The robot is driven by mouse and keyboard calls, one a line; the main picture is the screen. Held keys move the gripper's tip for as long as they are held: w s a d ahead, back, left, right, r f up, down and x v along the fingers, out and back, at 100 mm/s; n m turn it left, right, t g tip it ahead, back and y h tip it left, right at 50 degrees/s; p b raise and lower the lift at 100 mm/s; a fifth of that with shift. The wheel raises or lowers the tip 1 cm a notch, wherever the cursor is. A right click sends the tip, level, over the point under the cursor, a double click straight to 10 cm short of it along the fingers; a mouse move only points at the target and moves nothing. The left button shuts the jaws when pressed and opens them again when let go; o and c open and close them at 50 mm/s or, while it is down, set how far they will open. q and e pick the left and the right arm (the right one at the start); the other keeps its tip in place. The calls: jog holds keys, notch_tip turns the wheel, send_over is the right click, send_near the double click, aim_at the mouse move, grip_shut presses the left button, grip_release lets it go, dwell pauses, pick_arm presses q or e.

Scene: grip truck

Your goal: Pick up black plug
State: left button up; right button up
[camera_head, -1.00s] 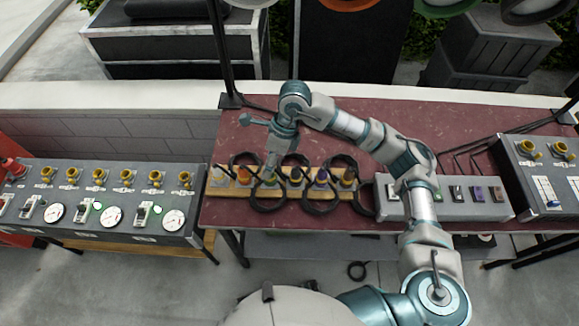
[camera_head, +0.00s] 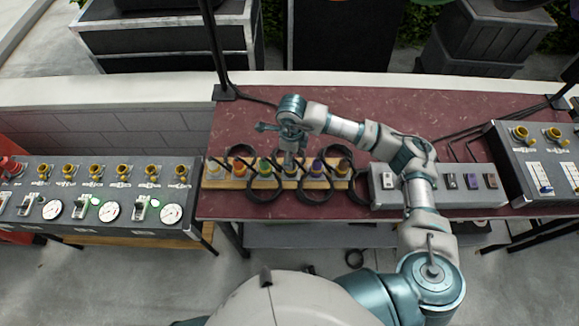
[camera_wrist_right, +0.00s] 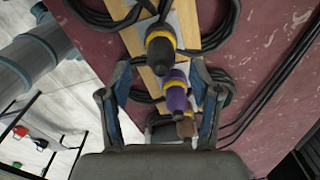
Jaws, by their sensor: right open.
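The black plug (camera_wrist_right: 160,50) has a yellow band and stands in the wooden rack (camera_head: 226,183) in a row of coloured plugs. In the head view my right gripper (camera_head: 288,158) hangs over the row between the green plug (camera_head: 265,167) and the purple plug (camera_head: 317,168), and largely hides the black plug. In the right wrist view the open fingers of my right gripper (camera_wrist_right: 160,78) are spread to either side of the row. The black plug shows just beyond the fingertips, with the purple plug (camera_wrist_right: 176,97) and a brown plug (camera_wrist_right: 187,127) nearer the palm. My left gripper is not in view.
Black cable loops (camera_head: 316,190) lie around the rack. A grey switch box (camera_head: 440,195) stands to its right and a gauge panel (camera_head: 95,195) to the left. The red tabletop (camera_head: 250,115) behind the rack is mostly clear.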

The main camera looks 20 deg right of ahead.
jog(key=f, duration=0.4)
jog(key=shift+w+d+f+p, duration=0.15)
jog(key=shift+d+f+p, duration=0.15)
jog(key=shift+f+p, duration=0.1)
jog(key=shift+a+f, duration=0.1)
jog(key=shift+a, duration=0.35)
jog(key=shift+c, duration=0.6)
jog(key=shift+a, duration=0.1)
jog(key=c, duration=0.4)
grip_shut()
jog(key=shift+d, duration=0.3)
